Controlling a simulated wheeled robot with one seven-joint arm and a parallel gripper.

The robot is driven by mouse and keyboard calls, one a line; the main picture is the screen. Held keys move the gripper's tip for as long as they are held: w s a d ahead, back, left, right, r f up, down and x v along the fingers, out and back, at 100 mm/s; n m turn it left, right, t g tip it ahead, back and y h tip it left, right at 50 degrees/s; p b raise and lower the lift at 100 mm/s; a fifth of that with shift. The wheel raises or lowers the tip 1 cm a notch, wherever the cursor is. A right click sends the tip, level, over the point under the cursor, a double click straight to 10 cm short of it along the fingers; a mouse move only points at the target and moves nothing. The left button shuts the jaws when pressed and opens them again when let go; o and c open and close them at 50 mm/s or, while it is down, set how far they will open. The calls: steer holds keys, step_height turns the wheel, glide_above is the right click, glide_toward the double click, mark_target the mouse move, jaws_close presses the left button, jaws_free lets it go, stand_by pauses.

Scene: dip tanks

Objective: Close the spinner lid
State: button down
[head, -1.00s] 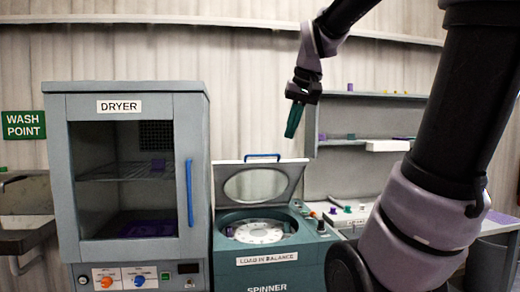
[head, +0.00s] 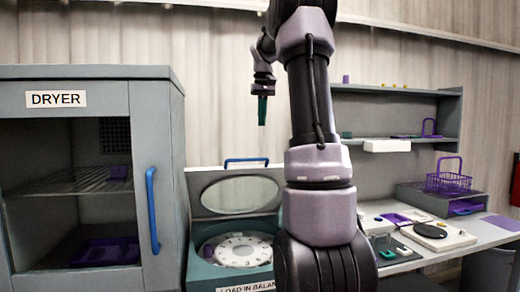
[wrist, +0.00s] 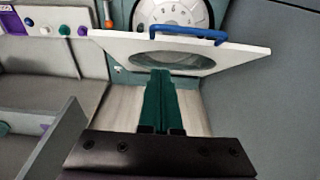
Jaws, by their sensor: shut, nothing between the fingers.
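The spinner lid (head: 204,181) is a pale grey panel with an oval window. It stands open, raised at the back of the spinner (head: 203,270), with a blue handle (head: 246,161) on its top edge. The white numbered rotor (head: 240,250) is uncovered below it. My gripper (head: 262,121) hangs above the lid, fingers pointing down and shut with nothing held. In the wrist view, the green fingers (wrist: 161,75) point towards the lid (wrist: 247,56), with the blue handle (wrist: 175,33) beyond the tips. I cannot tell the exact gap there. My arm covers the spinner's right side.
The dryer (head: 155,110) stands close on the left, its blue handle (head: 152,210) facing out. A shelf (head: 390,90) and a bench (head: 480,236) with a purple basket (head: 449,178) are on the right. The air above the lid is clear.

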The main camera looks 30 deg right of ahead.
steer(key=shift+s+a+f, duration=0.1)
steer(key=shift+s+f, duration=0.1)
steer(key=shift+f, duration=1.6)
steer(key=shift+s+f, duration=0.15)
steer(key=shift+f, duration=1.6)
steer(key=shift+s+a+f, duration=0.1)
steer(key=shift+s+f, duration=0.1)
steer(key=shift+f, duration=1.6)
